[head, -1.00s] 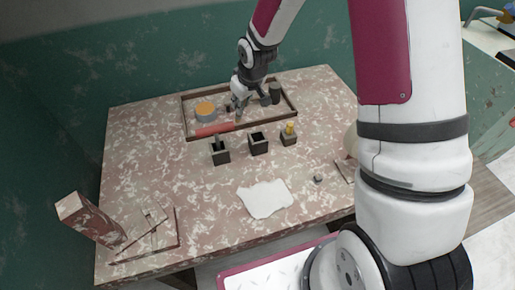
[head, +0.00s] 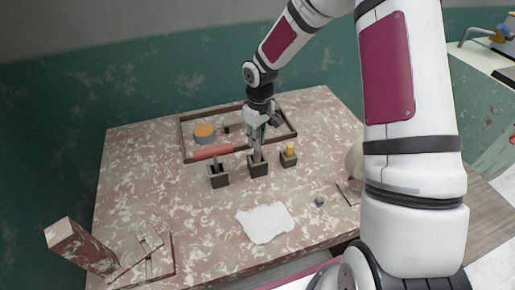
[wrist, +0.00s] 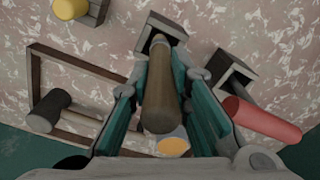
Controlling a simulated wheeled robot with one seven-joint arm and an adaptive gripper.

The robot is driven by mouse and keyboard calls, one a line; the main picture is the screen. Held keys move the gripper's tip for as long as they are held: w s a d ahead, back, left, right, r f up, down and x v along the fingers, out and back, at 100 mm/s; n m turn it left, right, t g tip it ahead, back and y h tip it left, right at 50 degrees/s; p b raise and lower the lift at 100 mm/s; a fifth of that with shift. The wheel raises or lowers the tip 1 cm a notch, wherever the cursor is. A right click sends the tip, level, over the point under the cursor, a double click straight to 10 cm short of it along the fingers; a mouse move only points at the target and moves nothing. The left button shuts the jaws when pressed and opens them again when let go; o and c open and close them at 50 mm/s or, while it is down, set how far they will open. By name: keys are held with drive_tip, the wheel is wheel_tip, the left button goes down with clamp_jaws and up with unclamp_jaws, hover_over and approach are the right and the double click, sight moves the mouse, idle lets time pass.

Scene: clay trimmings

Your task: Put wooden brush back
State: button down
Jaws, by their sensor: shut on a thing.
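The wooden brush (wrist: 161,92) shows as a brown round handle between the two fingers of my gripper (wrist: 165,110) in the wrist view. My gripper is shut on it. The brush's far end reaches the opening of the middle dark square holder (wrist: 153,30); how deep it sits I cannot tell. In the head view, my gripper (head: 257,146) points down over the middle holder (head: 258,170), and a little of the brush (head: 256,158) shows between the fingers and the holder. The bristles are not visible.
The left holder (head: 219,178) and the right holder (head: 288,160), with a yellow-topped tool, flank it. A red cylinder (head: 213,152) is close behind the left one. Behind lies a wooden tray (head: 183,142) with an orange-topped tub (head: 204,130). A white sheet (head: 265,223) lies in front.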

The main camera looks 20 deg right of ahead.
wheel_tip(320, 180, down, 4)
drive_tip(key=shift+r, duration=0.1)
drive_tip(key=c, duration=1.5)
unclamp_jaws()
wheel_tip(320, 180, up, 11)
drive_tip(key=shift+d+f, duration=0.1)
drive_tip(key=shift+f, duration=0.05)
drive_tip(key=shift+s+r, duration=0.2)
drive_tip(key=shift+r, duration=0.7)
drive_tip(key=s+d+r+m+t+h, duration=0.1)
drive_tip(key=s+r+m+t+h, duration=0.2)
drive_tip(key=s+r, duration=1.7)
drive_tip(key=s+y, duration=0.1)
drive_tip(key=s, duration=0.2)
drive_tip(key=s+m+y, duration=0.1)
drive_tip(key=s, duration=0.3)
drive_tip(key=s+a+m+t, duration=0.1)
drive_tip(key=s, duration=0.2)
drive_tip(key=shift+s+y, duration=0.2)
drive_tip(key=shift+y, duration=0.2)
